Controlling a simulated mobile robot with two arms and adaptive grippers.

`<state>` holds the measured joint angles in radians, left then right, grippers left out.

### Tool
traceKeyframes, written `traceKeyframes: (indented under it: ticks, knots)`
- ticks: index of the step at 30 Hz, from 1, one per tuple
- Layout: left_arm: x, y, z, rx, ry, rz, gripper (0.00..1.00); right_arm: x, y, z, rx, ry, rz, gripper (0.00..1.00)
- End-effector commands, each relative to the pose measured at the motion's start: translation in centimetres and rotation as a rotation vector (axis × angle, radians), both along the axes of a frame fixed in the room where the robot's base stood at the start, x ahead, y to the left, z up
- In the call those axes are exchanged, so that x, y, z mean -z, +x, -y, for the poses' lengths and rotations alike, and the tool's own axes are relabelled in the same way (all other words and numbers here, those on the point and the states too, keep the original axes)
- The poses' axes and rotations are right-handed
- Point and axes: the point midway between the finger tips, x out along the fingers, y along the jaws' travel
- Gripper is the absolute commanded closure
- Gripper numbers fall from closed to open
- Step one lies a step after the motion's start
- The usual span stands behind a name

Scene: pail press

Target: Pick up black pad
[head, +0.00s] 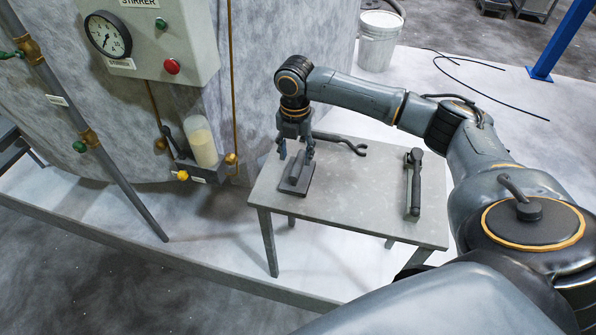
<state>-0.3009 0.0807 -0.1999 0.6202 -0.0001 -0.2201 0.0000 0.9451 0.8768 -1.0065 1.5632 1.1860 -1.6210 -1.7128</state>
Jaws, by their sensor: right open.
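A black pad (295,187) lies near the left end of the small grey table (350,215). It is a flat dark plate with a raised bar along its top. My right gripper (296,157) points down just above the far end of the pad, its fingers apart. I cannot tell whether the fingertips touch the pad or are beside its bar. My left gripper is not in view.
A wrench (342,140) lies along the table's back edge. A black-handled tool (413,185) lies at the table's right. A large grey tank (280,55) with a control box (160,40) stands behind. A white pail (378,42) stands beyond the table.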

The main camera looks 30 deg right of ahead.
Motion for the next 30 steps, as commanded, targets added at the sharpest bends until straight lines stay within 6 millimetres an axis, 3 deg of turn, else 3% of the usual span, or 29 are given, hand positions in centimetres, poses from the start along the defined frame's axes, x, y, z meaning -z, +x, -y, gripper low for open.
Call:
traceKeyframes:
  ticks: [5,13,21,23,29,30]
  knots:
    - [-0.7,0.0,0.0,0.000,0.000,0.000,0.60,1.3,-0.2,0.2,0.002,-0.001,-0.004,0.50]
    - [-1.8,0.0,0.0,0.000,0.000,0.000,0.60,5.0,-0.2,0.6,0.000,0.000,-0.001,0.50]
    - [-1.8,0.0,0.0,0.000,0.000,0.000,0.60,5.6,-0.2,0.6,0.000,-0.001,0.000,0.50]
    - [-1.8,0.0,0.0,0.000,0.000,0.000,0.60,5.6,-0.2,0.6,0.000,-0.001,0.000,0.58]
    - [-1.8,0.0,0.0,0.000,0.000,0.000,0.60,5.5,-0.2,0.6,0.000,-0.001,0.001,0.99]
    - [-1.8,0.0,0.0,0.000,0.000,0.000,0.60,5.5,-0.2,0.6,0.000,-0.001,0.000,1.00]
